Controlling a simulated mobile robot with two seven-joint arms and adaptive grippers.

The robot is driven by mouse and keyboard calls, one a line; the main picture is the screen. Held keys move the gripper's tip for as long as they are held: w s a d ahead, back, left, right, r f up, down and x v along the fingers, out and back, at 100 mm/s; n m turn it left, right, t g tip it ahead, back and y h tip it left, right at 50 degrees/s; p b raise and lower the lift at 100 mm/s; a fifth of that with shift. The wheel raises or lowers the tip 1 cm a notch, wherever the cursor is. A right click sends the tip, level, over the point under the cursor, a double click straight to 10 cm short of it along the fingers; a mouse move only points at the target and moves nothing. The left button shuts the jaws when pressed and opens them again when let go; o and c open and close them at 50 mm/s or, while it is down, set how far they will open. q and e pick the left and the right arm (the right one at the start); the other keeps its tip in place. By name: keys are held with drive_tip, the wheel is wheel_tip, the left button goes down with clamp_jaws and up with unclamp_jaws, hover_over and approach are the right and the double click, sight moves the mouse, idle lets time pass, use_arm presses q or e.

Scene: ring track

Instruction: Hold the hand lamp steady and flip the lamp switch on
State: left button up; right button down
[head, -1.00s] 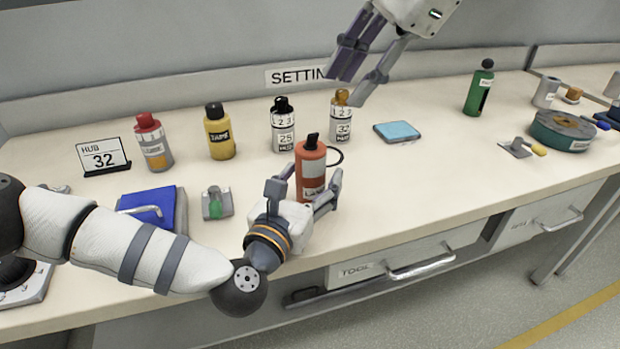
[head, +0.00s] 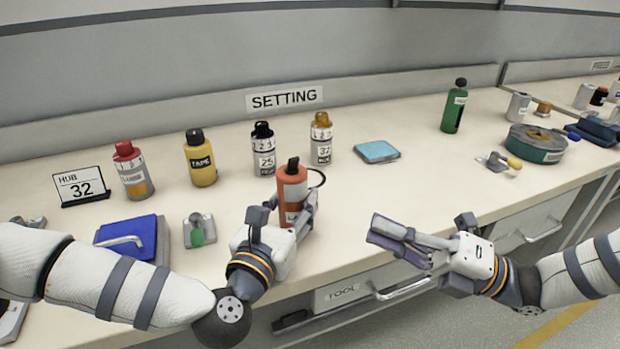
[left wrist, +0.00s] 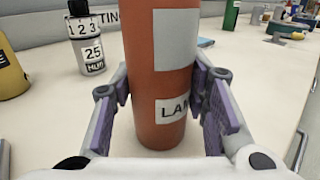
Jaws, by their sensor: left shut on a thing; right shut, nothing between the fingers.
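The hand lamp (head: 291,188) is an orange-red cylinder with a black switch (head: 293,163) on top and a thin dark cord loop at its right. It stands upright near the front of the bench. My left gripper (head: 304,212) is shut on it; in the left wrist view the pads press both sides of the lamp (left wrist: 158,75), beside its partly hidden label. Whether the switch is on cannot be told. My right gripper (head: 376,230) is shut and empty, to the right of the lamp by the bench's front edge.
Behind the lamp stand a dark-capped bottle (head: 263,150), an orange-capped bottle (head: 321,140) and a yellow bottle (head: 201,160). A blue pad (head: 377,151) lies to the right. A blue case (head: 128,237) and a green-knobbed fixture (head: 199,232) sit at left.

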approach(293, 164)
drive_tip(key=s+a, duration=0.3)
drive_tip(key=a, duration=0.3)
drive_tip(key=w, duration=0.1)
drive_tip(key=w+r, duration=0.2)
drive_tip(key=shift+w+a+r, duration=0.1)
drive_tip(key=shift+w+a, duration=0.05)
drive_tip(key=shift+a, duration=0.15)
